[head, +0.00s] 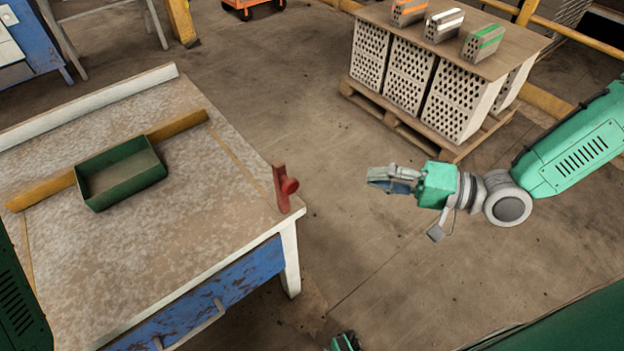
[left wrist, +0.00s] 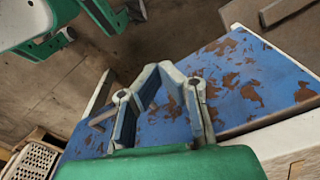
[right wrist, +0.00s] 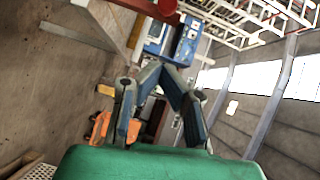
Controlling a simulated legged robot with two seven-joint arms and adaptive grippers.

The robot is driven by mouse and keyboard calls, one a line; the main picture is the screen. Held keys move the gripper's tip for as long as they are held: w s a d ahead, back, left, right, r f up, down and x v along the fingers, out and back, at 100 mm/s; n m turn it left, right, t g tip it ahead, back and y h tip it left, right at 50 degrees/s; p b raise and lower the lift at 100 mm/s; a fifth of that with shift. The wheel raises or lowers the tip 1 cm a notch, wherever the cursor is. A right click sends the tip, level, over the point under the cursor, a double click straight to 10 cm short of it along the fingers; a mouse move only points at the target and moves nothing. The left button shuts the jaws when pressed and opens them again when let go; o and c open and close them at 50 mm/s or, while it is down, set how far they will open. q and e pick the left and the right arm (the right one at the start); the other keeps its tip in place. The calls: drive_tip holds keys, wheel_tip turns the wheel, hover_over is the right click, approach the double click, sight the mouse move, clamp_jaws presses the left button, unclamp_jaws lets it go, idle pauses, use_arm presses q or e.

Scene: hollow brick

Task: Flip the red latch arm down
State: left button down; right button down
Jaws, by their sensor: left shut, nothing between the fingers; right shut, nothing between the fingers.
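The red latch arm (head: 281,188) stands upright at the right corner of the worktable, with a round red knob on its side. A dark red piece at the top of the right wrist view (right wrist: 152,9) appears to be part of it. My right gripper (head: 372,178) is shut and empty, in the air to the right of the latch, pointing left toward it with a clear gap. Its fingers also show in the right wrist view (right wrist: 165,68). My left gripper (left wrist: 158,70) is shut and empty in front of the table's blue, worn side; its fingers are not clear in the head view.
The worktable (head: 190,245) holds a green tray (head: 120,172) beside a yellow strip. A pallet of hollow bricks (head: 410,80) stands behind my right arm, with several striped bricks on its top board. Floor between table and pallet is clear.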

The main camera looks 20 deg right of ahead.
drive_tip(key=w+a+f+b, duration=0.1)
drive_tip(key=w+a+b, duration=0.2)
drive_tip(key=a, duration=0.7)
drive_tip(key=shift+w+a+f, duration=0.25)
drive_tip(key=shift+w+a, duration=0.05)
drive_tip(key=shift+w, duration=0.2)
